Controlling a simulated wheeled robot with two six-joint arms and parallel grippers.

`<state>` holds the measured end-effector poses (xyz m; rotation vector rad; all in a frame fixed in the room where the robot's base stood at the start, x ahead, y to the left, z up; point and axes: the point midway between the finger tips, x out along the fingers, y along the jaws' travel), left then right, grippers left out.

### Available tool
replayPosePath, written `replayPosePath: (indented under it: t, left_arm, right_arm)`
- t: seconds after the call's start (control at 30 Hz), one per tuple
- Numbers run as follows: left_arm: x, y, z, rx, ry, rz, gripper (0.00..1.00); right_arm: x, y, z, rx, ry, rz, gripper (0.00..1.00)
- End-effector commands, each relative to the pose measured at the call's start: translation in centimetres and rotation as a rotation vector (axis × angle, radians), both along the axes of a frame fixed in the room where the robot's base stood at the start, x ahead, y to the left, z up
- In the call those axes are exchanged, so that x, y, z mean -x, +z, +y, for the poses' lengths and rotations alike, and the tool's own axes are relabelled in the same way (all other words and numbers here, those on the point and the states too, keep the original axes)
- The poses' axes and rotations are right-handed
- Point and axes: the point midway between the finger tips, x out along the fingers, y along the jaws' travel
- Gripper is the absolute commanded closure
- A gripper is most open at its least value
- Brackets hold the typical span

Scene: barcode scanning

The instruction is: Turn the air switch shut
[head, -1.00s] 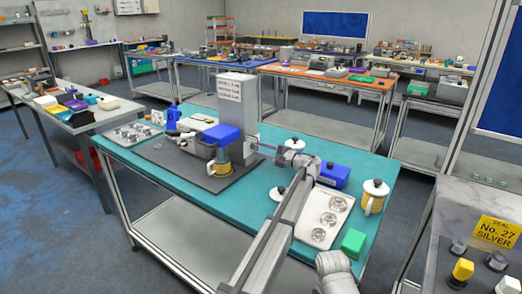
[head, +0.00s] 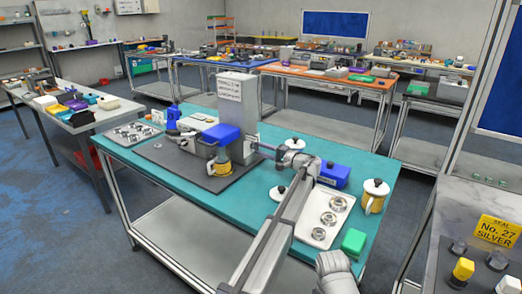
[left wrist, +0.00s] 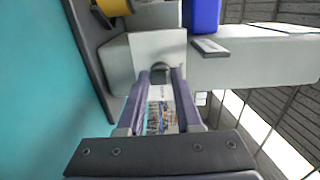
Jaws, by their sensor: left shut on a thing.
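A tall grey box (head: 237,98) with a printed white label stands on the dark mat at the back of the teal table. My left gripper (head: 256,147) reaches leftward to the lower right side of this box. In the left wrist view, the two fingers (left wrist: 160,84) are closed around a small dark rounded part (left wrist: 160,72) at the pale box face. Most of that part is hidden between the fingers, so I cannot tell its angle or whether it is the air switch handle.
A blue-topped item (head: 220,132) and a yellow cup (head: 222,163) stand close left of my gripper. A blue box (head: 333,175), a white tray of metal rings (head: 335,198), a lidded yellow mug (head: 374,196) and a green block (head: 353,242) lie right of my arm.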

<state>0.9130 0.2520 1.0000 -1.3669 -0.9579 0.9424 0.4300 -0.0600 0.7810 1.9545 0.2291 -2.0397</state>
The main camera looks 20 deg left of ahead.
Motion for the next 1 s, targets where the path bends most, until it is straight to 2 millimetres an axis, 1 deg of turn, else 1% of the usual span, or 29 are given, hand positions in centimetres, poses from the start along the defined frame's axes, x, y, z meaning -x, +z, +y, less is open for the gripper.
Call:
replayPosePath:
  t: [0.2,0.23,0.4,0.5,0.8,0.87,1.0]
  left_arm:
    - [0.1,-0.1,0.0,0.004,0.002,-0.001,1.0]
    - [0.1,-0.1,0.0,0.004,0.002,-0.001,0.65]
    - [0.1,-0.1,0.0,0.003,0.001,0.0,0.46]
    - [0.1,-0.1,0.0,0.002,0.001,0.0,0.36]
    - [0.1,0.0,-0.2,0.001,0.0,0.0,0.36]
    - [0.2,0.0,-0.5,0.001,0.0,0.0,0.36]
    - [0.6,0.0,-1.7,0.001,-0.002,0.0,0.36]
  right_arm:
    - [0.0,0.0,0.0,0.0,0.0,0.0,0.5]
    - [0.0,0.0,0.0,0.0,0.0,0.0,0.5]
    - [0.0,0.0,0.0,0.0,0.0,0.0,0.5]
    - [0.0,0.0,0.0,0.0,0.0,0.0,0.5]
    - [0.0,0.0,0.0,0.0,0.0,0.0,0.5]
    - [0.0,0.0,0.0,0.0,0.0,0.0,0.5]
    - [0.0,0.0,0.0,0.0,0.0,0.0,0.5]
